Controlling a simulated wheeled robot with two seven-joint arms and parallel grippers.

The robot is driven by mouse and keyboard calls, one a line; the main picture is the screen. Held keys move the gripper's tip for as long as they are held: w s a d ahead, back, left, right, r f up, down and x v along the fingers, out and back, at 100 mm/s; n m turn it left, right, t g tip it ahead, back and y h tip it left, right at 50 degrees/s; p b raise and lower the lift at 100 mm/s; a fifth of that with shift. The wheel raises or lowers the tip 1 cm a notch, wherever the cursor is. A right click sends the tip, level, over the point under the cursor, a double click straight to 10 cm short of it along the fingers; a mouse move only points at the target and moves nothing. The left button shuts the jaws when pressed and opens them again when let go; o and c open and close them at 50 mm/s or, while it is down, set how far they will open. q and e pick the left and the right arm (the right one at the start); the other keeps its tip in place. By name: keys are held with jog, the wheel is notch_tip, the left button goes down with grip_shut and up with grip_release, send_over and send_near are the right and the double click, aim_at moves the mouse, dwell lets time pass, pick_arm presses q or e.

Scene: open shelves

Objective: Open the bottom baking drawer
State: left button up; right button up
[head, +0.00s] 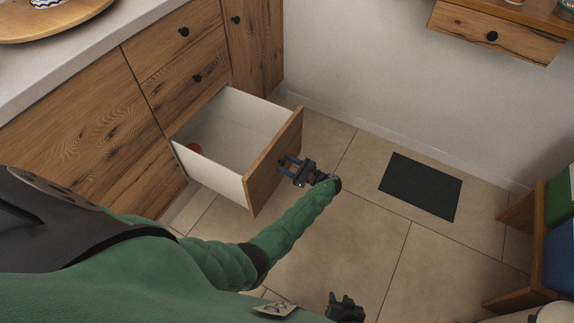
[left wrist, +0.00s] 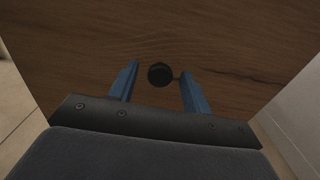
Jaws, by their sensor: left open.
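The bottom drawer (head: 231,131) of the wooden cabinet is pulled well out, showing its white inside. A small red thing (head: 194,147) lies within it near the left side. My left gripper (head: 283,163) is at the outer face of the drawer front (head: 273,164). In the left wrist view its blue fingers (left wrist: 158,88) are open on either side of the round black knob (left wrist: 160,74), with gaps between knob and fingers. My right gripper (head: 346,308) is low at the bottom edge, away from the drawer; its fingers are not clear.
Two closed drawers with black knobs (head: 197,78) are above the open one. A dark mat (head: 421,186) lies on the tiled floor at right. A wooden shelf unit (head: 520,235) stands at the right edge. Floor between the drawer and the mat is clear.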

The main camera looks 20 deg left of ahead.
pick_arm(q)
jog(key=d, duration=0.7)
jog(key=shift+s+d, duration=0.3)
jog(key=shift+d, duration=0.05)
